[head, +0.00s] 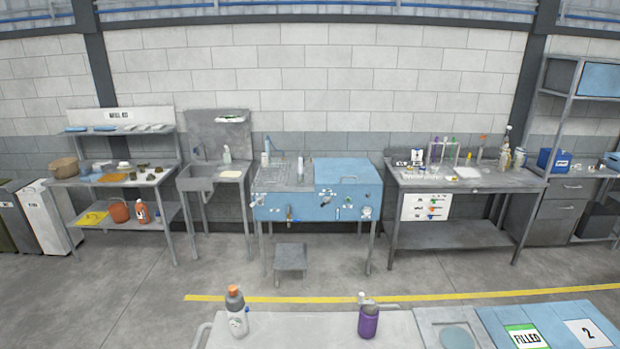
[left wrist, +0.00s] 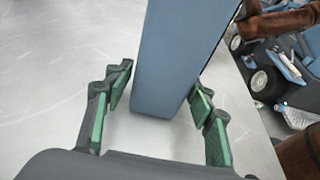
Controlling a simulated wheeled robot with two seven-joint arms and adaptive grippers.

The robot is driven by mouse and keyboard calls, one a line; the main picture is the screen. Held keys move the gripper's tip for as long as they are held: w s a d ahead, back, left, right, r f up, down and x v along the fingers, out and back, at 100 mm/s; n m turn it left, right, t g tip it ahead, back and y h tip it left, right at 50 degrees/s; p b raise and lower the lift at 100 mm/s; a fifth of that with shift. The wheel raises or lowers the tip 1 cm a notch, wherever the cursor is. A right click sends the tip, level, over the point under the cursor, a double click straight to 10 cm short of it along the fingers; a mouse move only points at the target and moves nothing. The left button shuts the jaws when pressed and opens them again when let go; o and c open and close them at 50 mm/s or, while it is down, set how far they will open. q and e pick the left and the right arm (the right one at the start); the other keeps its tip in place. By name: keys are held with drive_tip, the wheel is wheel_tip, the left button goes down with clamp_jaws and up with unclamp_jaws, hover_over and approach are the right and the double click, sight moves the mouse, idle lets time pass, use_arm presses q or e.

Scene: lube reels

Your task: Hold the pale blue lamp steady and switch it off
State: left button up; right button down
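No lamp can be made out for sure in the head view, and neither gripper shows there. In the left wrist view my left gripper (left wrist: 161,88) is open, its green-padded fingers on either side of a blue-grey, flat-sided block or post (left wrist: 178,55). Narrow gaps seem to show between the pads and its sides; contact cannot be told. The upper part of this post is cut off by the picture edge, so I cannot tell whether it is the pale blue lamp. No switch is visible on it. My right gripper is not in view.
Beyond a yellow floor line (head: 440,297) stand a blue-fronted bench (head: 300,207) and a grey workbench (head: 500,185).

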use_arm(q)
drive_tip(key=shift+o, duration=1)
drive_tip(key=shift+a, duration=0.1)
